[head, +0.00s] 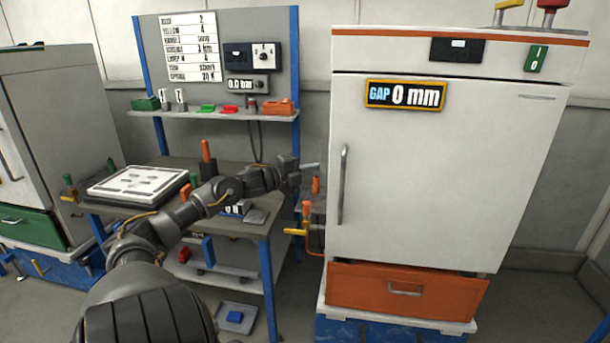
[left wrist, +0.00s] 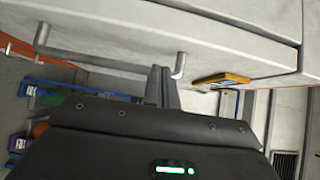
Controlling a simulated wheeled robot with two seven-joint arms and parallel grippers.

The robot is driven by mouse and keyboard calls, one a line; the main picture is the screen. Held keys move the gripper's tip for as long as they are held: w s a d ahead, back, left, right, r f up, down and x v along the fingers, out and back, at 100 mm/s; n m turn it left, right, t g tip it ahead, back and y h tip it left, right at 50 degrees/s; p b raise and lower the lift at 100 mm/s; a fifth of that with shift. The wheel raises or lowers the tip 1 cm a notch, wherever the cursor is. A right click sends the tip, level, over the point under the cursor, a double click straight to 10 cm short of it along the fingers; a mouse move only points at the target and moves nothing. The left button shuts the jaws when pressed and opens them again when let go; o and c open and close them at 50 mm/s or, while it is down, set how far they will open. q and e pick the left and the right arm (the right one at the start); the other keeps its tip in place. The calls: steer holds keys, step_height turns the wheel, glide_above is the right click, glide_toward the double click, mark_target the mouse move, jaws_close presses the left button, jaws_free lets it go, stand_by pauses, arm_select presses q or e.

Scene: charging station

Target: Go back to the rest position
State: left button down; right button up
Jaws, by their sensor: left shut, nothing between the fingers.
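My left arm reaches in from the lower left in the head view, and its gripper (head: 308,167) is shut and empty. It hangs left of the white cabinet (head: 440,170), near the upright door handle (head: 344,185) but apart from it in that view. The cabinet door looks closed, and a sign on it (head: 405,95) reads "GAP 0 mm". In the left wrist view the shut fingers (left wrist: 161,86) show close to the grey handle bar (left wrist: 100,63); I cannot tell whether they touch it. My right gripper is not in view.
A workbench (head: 240,180) with a white tray (head: 137,184) stands behind and under my left arm. An orange pipe with a yellow valve (head: 297,232) is beside the cabinet. An orange drawer (head: 402,293) sits under the door. A second cabinet (head: 50,130) is at far left.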

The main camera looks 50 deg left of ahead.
arm_select(q)
steer(key=shift+s+f, duration=0.1)
steer(key=shift+s, duration=1.15)
steer(key=shift+a, duration=0.15)
